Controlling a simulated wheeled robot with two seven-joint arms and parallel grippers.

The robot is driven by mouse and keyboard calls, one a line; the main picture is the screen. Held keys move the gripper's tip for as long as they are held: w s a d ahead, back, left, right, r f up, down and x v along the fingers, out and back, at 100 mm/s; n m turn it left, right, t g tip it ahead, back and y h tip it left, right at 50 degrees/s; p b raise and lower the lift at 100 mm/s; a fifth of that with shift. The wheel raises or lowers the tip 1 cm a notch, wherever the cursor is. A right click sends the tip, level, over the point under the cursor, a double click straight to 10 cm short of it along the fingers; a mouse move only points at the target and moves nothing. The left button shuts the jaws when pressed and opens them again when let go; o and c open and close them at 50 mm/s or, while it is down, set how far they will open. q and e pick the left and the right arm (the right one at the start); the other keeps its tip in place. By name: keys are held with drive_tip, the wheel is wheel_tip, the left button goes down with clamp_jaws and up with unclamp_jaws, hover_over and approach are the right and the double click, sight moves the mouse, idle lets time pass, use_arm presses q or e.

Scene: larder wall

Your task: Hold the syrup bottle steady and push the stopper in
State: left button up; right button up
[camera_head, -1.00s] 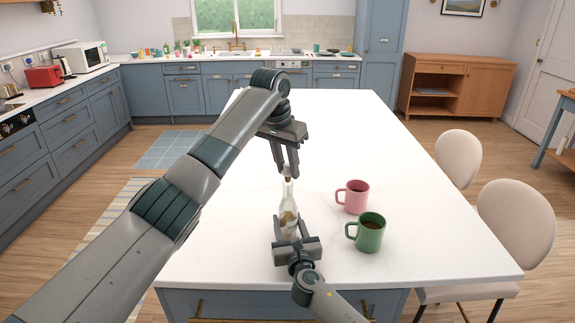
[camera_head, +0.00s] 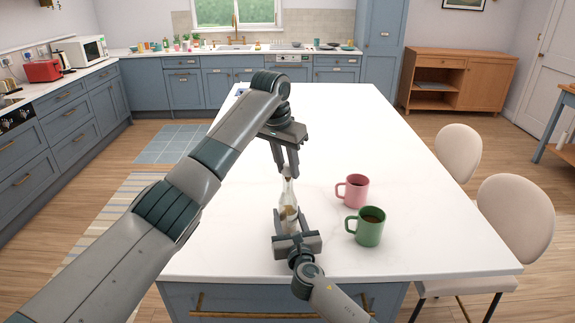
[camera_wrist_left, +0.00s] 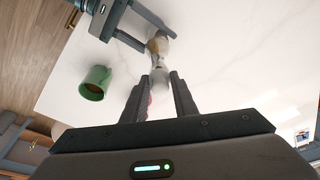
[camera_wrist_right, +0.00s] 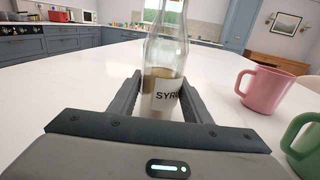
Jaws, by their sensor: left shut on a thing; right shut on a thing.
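The clear glass syrup bottle (camera_head: 289,212) stands upright on the white island top, with brown syrup low inside. My right gripper (camera_head: 291,222) is shut on its lower body. The right wrist view shows the bottle (camera_wrist_right: 164,75) and its label between the fingers. My left gripper (camera_head: 287,172) points down over the bottle mouth, shut on the small brown stopper (camera_wrist_left: 160,78). The fingers mostly hide the stopper, so I cannot tell how deep it sits in the neck. The bottle top is out of frame in the right wrist view.
A green mug (camera_head: 370,228) with dark drink stands just right of the bottle, near my right gripper. A pink mug (camera_head: 353,190) stands behind it. The white island top (camera_head: 335,130) is clear farther back. Two pale chairs stand along its right side.

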use_arm(q)
drive_tip(key=o, duration=1.1)
drive_tip(key=shift+f, duration=0.1)
drive_tip(key=v, duration=1.2)
drive_tip(key=shift+w, duration=0.1)
use_arm(e)
drive_tip(key=o, duration=1.5)
drive_tip(key=shift+s, duration=0.1)
drive_tip(key=s, duration=0.3)
drive_tip(key=s+d, duration=0.1)
drive_tip(key=s, duration=0.3)
drive_tip(key=s+d, duration=0.1)
drive_tip(key=s, duration=0.3)
drive_tip(key=shift+s+d, duration=0.2)
drive_tip(key=shift+s, duration=0.05)
